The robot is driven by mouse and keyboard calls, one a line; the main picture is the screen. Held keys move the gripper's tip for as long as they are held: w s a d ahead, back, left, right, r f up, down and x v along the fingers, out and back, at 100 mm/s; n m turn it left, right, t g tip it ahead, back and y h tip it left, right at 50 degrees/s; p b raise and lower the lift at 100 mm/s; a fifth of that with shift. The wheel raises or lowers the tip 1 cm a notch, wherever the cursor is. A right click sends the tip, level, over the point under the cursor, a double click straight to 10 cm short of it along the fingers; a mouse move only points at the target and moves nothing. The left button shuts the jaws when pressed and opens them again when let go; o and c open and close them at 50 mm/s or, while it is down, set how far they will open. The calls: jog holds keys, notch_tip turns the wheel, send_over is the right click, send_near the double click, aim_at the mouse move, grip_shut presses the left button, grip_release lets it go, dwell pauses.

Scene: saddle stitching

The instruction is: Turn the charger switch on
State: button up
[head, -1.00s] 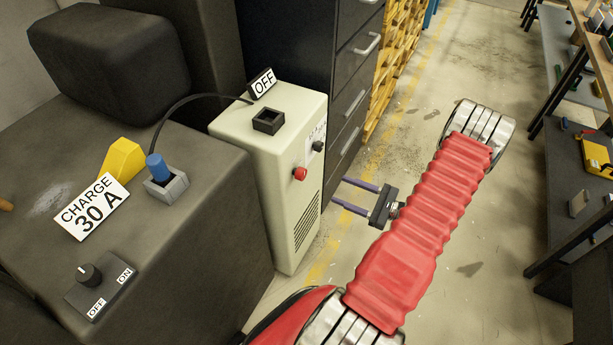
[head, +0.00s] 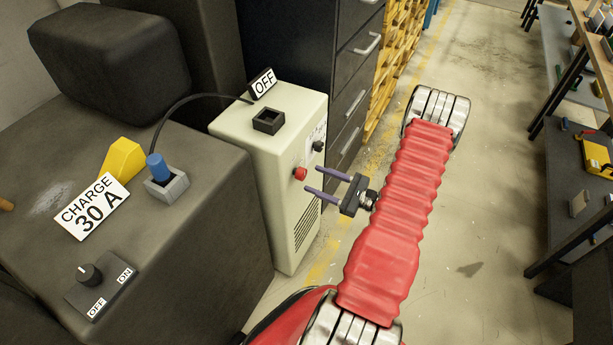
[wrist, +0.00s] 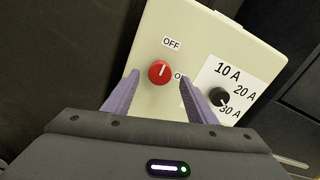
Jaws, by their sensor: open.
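The charger (head: 262,170) is a cream box standing beside the dark machine. Its red switch knob (head: 300,174) is on the front face, and it also shows in the wrist view (wrist: 159,71). There its white mark points up towards the OFF label (wrist: 171,43); a label at its right is partly hidden by a finger. My gripper (head: 308,179) is open and empty in front of the face. In the wrist view the purple fingers of my gripper (wrist: 159,80) appear either side of the knob, with gaps; I cannot tell the remaining depth.
A black dial (wrist: 219,97) with 10, 20 and 30 A labels sits right of the knob. A black socket (head: 268,121) and an OFF sign (head: 263,83) are on the charger's top. Dark drawers (head: 352,110) stand behind. The floor at the right (head: 490,220) is clear.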

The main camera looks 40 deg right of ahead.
aim_at(304, 175)
jog(key=shift+x, duration=2.3)
jog(key=shift+c, duration=0.4)
jog(key=c, duration=1)
